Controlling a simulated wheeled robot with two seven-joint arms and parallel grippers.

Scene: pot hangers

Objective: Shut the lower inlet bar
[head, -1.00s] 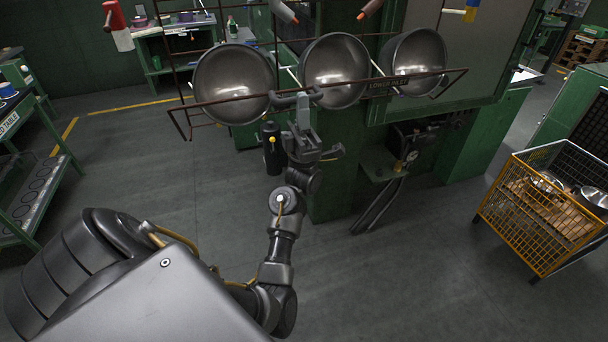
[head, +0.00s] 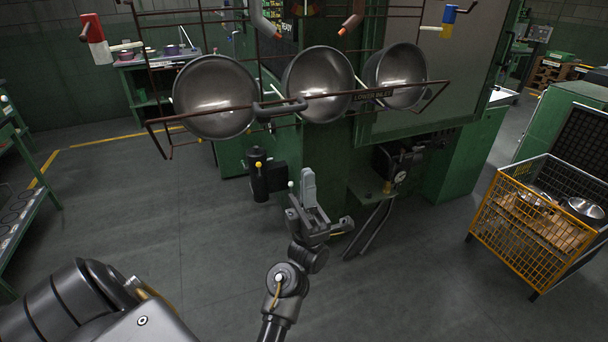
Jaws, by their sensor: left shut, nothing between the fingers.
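The lower inlet bar (head: 330,97) is a thin brown rail with a dark label. It runs across the front of three hanging metal pots: left (head: 212,88), middle (head: 318,80) and right (head: 398,72). Its bent ends show beside the outer pots. A grey handle (head: 279,110) sits on the bar between the left and middle pots. My left gripper (head: 308,178) is shut and empty, pointing up, below and to the right of the handle in the picture, apart from it. My right gripper is not in view.
A black cylinder (head: 257,175) stands behind my left gripper. A yellow wire crate (head: 535,225) with metal bowls is at right.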

